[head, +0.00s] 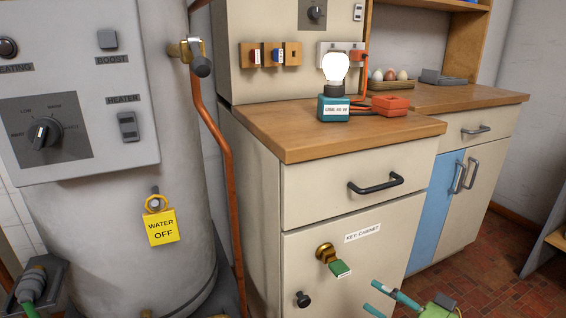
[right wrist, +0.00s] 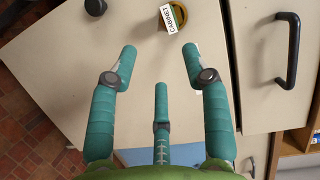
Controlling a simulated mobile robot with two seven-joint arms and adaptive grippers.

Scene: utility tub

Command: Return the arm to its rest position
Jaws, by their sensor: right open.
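My right gripper (head: 372,296) is at the lower edge of the head view, in front of the key cabinet door (head: 385,238). Its teal fingers are spread and empty; they also show in the right wrist view (right wrist: 160,60), with nothing between them. A key with a green tag (head: 340,269) sits in the brass lock (head: 325,251) of the cabinet door, to the left of the gripper and apart from it. The door looks shut. My left gripper is not in view.
A drawer with a black handle (head: 376,184) is above the door, and a black knob (head: 303,299) is at its lower left. A lit bulb (head: 335,68) stands on the wooden counter (head: 290,135). A grey tank with a yellow "WATER OFF" tag (head: 163,228) stands at left.

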